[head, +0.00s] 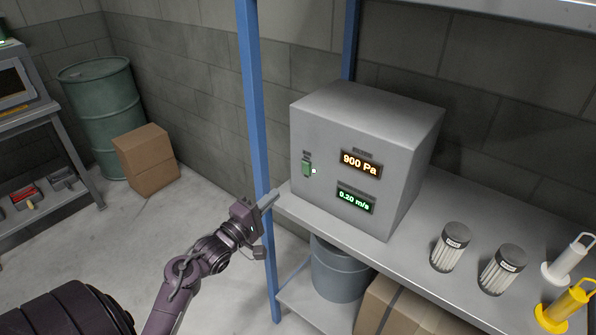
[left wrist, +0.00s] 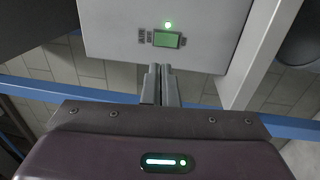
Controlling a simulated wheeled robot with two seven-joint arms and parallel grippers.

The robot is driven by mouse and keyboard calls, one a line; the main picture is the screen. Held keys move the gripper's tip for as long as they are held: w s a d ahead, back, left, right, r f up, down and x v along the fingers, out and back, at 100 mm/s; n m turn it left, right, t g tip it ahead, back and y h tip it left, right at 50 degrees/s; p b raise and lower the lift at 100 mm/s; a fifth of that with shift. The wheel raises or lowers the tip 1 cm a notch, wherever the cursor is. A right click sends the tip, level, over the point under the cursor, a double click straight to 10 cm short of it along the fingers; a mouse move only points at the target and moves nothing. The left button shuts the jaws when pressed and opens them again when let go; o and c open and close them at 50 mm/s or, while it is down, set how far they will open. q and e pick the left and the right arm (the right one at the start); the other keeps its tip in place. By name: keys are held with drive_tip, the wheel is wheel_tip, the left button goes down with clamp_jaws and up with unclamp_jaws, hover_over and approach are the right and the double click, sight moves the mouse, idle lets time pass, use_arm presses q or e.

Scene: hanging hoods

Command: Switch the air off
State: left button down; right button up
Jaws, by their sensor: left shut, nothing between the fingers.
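A grey box (head: 325,126) stands on the shelf, with an orange display reading 900 Pa (head: 361,163) and a green display reading 0.20 m/s (head: 356,199). On the left of its front is a green switch (head: 306,168) with a lit lamp (head: 314,171) beside it. The left wrist view shows the green switch (left wrist: 167,40), a label to its left and the green lamp (left wrist: 168,25) lit. My left gripper (head: 274,198) is shut and empty, below and left of the switch, apart from it. Its fingertips (left wrist: 160,68) point toward the box. My right gripper is not in view.
A blue shelf post (head: 254,120) stands close by my left gripper. Two filter cartridges (head: 451,248) (head: 502,270) and white and yellow handled items (head: 567,306) stand on the shelf (head: 412,262). A bucket (head: 338,272) and cardboard box sit below.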

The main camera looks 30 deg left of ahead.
sight(306, 165)
use_arm(q)
drive_tip(key=w+p, duration=0.1)
drive_tip(key=w, duration=0.2)
drive_tip(key=w+r, duration=0.1)
drive_tip(key=w, duration=0.2)
drive_tip(key=w+p, duration=0.1)
drive_tip(key=w, duration=0.3)
drive_tip(key=shift+d+r+p, duration=0.25)
drive_tip(key=shift+d+p, duration=0.05)
drive_tip(key=shift+d, duration=0.05)
drive_tip(key=shift+w+f, duration=0.1)
drive_tip(key=shift+w, duration=0.45)
drive_tip(key=shift+w+r+p, duration=0.25)
drive_tip(key=shift+r+p, duration=0.15)
drive_tip(key=shift+s, duration=0.15)
drive_tip(key=shift+d+f, duration=0.1)
